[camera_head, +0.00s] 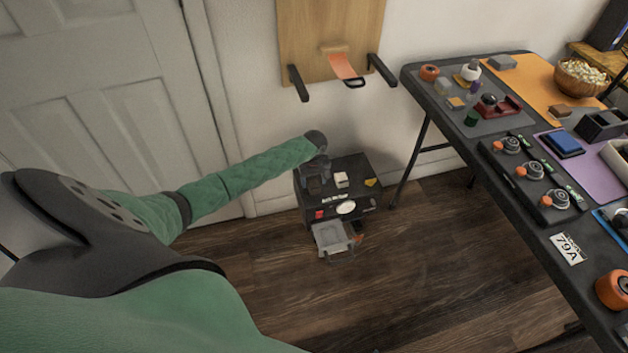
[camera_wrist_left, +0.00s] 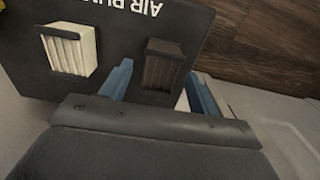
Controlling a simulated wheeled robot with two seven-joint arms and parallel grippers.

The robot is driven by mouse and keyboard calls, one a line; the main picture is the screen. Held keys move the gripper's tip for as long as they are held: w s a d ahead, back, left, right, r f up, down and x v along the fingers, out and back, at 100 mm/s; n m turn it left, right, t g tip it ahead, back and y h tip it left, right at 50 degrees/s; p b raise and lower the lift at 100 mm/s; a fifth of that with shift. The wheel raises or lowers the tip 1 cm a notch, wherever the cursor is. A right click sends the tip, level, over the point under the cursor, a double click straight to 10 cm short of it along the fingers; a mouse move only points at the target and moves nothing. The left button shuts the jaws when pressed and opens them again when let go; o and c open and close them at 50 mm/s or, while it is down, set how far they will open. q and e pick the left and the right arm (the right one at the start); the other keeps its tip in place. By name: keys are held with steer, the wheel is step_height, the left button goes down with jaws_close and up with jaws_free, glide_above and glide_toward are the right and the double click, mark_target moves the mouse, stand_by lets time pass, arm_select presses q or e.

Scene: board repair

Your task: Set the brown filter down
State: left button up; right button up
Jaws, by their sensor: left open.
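The brown filter (camera_wrist_left: 162,64) is a dark, ribbed block at the top face of the black air pump box (camera_wrist_left: 115,20) and appears to rest there. My left gripper (camera_wrist_left: 159,76) is open, with one blue finger on each side of the filter and gaps visible beside it. In the head view my left gripper (camera_head: 318,178) reaches down over the left part of the box (camera_head: 370,165); the brown filter cannot be made out clearly there. A white filter (camera_wrist_left: 69,50) stands on the same box, beside the brown one; it also shows in the head view (camera_head: 341,180).
A drawer-like grey tray (camera_head: 332,237) sticks out at the box's front. A wooden board (camera_head: 300,40) with black arms and an orange strap (camera_head: 343,66) hangs above. A crowded workbench (camera_head: 415,78) stands at right. The wooden floor (camera_head: 420,270) between is clear.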

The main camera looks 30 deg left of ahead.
mark_target(314, 182)
arm_select(q)
steer(key=shift+r, duration=0.1)
step_height(314, 182, up, 11)
steer(key=s+d+f+m+t+h, duration=0.1)
steer(key=s+d+f+m, duration=0.1)
steer(key=s+d+f, duration=0.3)
steer(key=s+d+f+m+t, duration=0.1)
steer(key=s+d+f+m, duration=0.1)
steer(key=s+d+f, duration=0.3)
steer(key=s+d+f+m+h, duration=0.1)
steer(key=s+d+f+m, duration=0.1)
steer(key=s+d+f, duration=0.3)
steer(key=shift+s+d+f+t+h+p, duration=0.15)
steer(key=shift+d+f, duration=0.35)
steer(key=shift+d, duration=0.5)
steer(key=shift+s+d+f+t+h+p, duration=0.1)
steer(key=shift+d+f, duration=0.4)
steer(key=shift+d, duration=0.45)
steer(key=shift+s+d+f+t+h+p, duration=0.15)
steer(key=shift+d+f, duration=0.35)
steer(key=shift+d, duration=0.5)
steer(key=s+d+f+m+t, duration=0.1)
steer(key=s+d+m+t, duration=0.1)
steer(key=s+d, duration=0.6)
steer(key=s+d+f+m+t+h, duration=0.1)
steer(key=s+d+m, duration=0.3)
steer(key=s+d, duration=0.5)
steer(key=s+f+t, duration=0.1)
steer(key=s, duration=0.4)
steer(key=shift+s+d, duration=0.25)
